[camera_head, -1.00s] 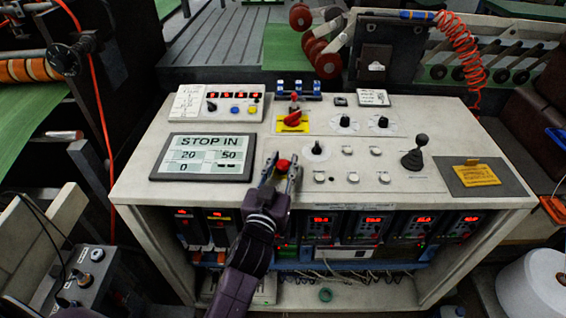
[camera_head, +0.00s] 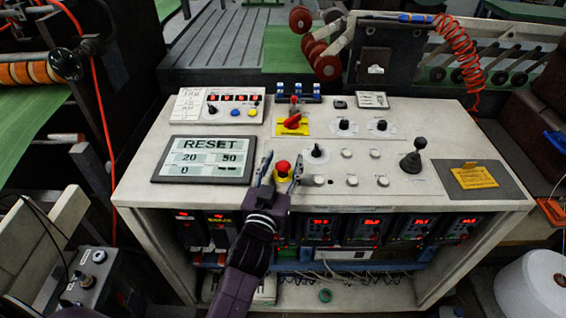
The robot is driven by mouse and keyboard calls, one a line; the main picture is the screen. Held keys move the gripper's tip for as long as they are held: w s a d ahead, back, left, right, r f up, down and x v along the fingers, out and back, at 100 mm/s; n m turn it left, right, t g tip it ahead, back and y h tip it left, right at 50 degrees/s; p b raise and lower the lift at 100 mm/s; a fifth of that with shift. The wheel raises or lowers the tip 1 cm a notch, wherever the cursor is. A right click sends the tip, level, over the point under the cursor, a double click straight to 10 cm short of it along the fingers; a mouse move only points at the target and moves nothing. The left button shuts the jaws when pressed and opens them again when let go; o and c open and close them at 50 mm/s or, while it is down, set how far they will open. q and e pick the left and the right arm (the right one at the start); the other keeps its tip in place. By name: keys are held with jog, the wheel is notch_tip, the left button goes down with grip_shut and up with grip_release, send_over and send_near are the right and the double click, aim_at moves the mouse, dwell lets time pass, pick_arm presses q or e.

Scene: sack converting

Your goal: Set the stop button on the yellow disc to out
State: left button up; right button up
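The red stop button (camera_head: 283,166) stands on its yellow disc (camera_head: 283,177) near the front edge of the white console top. It looks raised, with yellow showing below the red cap. My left gripper (camera_head: 279,170) is open, with one finger on each side of the button; I cannot tell whether the fingers touch it. The display (camera_head: 204,157) to the left reads RESET, with 20, 50 and 0 below. My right gripper is not in view.
A red rotary switch (camera_head: 292,122) on a yellow plate is behind the button. Black dials, several pale buttons and a black joystick (camera_head: 413,157) stand to the right. A small panel (camera_head: 236,105) with knobs is at the back left.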

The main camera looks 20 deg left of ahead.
aim_at(283, 165)
pick_arm(q)
jog(key=shift+f, duration=0.1)
notch_tip(283, 165, up, 10)
dwell(0.4)
dwell(0.5)
